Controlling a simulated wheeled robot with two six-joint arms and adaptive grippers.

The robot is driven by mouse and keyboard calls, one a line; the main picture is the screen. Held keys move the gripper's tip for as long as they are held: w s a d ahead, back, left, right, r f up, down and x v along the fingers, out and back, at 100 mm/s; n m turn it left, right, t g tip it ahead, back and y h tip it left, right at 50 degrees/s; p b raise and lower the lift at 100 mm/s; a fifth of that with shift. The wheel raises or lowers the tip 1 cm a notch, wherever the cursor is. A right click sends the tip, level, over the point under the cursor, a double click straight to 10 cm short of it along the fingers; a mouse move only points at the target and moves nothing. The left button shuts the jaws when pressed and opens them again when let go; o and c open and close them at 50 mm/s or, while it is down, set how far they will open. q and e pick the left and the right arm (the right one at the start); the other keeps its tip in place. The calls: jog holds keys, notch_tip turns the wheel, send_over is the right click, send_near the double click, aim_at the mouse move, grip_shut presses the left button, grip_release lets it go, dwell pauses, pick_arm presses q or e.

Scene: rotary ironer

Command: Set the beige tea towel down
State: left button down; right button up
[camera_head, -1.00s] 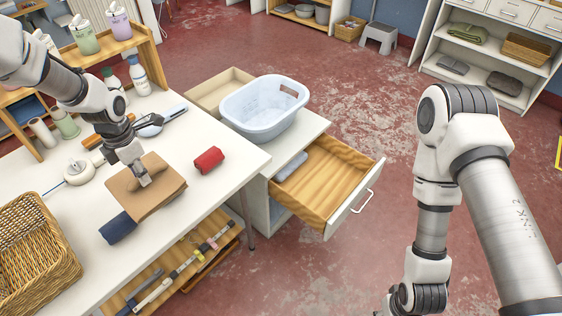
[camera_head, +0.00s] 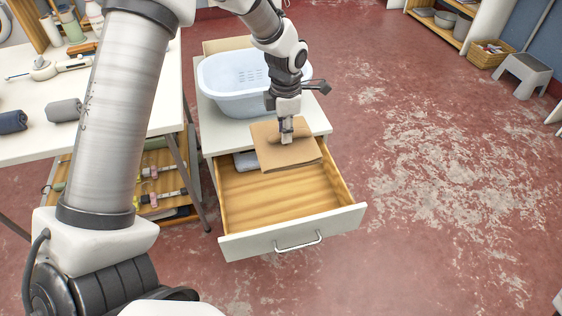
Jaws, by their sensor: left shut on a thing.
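The beige tea towel (camera_head: 288,157), folded flat and brownish tan, is over the back part of the open wooden drawer (camera_head: 278,205). Its far edge overlaps the front of the cabinet top in the picture. My left gripper (camera_head: 287,137) points down and is shut on the towel. I cannot tell whether the towel touches anything below it. A grey-blue folded cloth (camera_head: 246,160) lies at the drawer's back left, partly hidden by the towel. The front of the drawer's floor is bare. My right gripper is not in view.
A pale blue basin (camera_head: 226,86) stands on the white cabinet top (camera_head: 224,136), close behind my left gripper. The white table (camera_head: 30,150) at left bears a navy roll (camera_head: 12,122) and a grey roll (camera_head: 64,110). Open red floor lies to the right.

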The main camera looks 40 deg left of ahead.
pick_arm(q)
jog(key=f+b, duration=0.5)
jog(key=f, duration=0.3)
jog(key=f+b, duration=0.5)
jog(key=f, duration=0.3)
jog(key=s+f+b, duration=0.1)
jog(key=f+b, duration=0.5)
jog(key=f, duration=0.2)
jog(key=shift+d+f, duration=0.1)
jog(key=shift+f, duration=0.1)
notch_tip(320, 180, down, 5)
jog(key=shift+r+b, duration=0.2)
jog(key=shift+b, duration=0.95)
jog(key=shift+r, duration=0.1)
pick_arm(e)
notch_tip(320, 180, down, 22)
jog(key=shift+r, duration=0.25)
pick_arm(q)
jog(key=c, duration=1.1)
grip_release()
jog(key=shift+o, duration=0.2)
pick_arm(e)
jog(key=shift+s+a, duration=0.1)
pick_arm(q)
notch_tip(320, 180, up, 12)
jog(key=p, duration=0.6)
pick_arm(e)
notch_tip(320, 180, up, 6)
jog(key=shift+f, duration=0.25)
